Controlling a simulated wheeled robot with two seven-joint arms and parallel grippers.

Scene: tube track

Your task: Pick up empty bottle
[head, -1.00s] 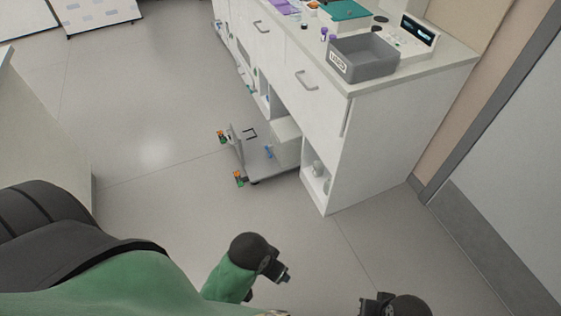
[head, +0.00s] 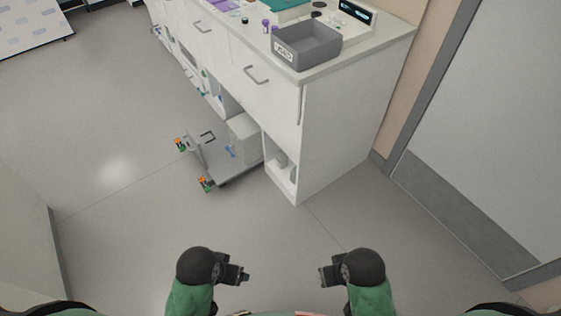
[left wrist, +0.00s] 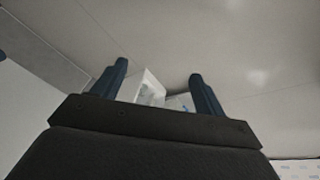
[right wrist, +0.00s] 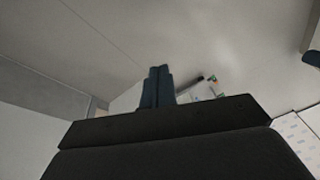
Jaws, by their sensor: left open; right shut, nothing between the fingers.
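I cannot make out a bottle for certain in any view. Small pale items (head: 281,160) sit in the open lower shelf at the near end of the white cabinet in the head view, too small to identify. My left gripper (head: 246,275) is open and empty above the floor, well short of the cabinet; its two spread fingers show in the left wrist view (left wrist: 158,92). My right gripper (head: 323,275) is shut and empty, level with the left one; its fingers are together in the right wrist view (right wrist: 158,85).
The white cabinet (head: 335,125) stands ahead, with a grey bin (head: 307,48) on its top. A low grey cart (head: 213,150) with orange-green corner pieces stands partly under it. A grey door (head: 455,150) is at the right. The floor (head: 120,140) at the left is clear.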

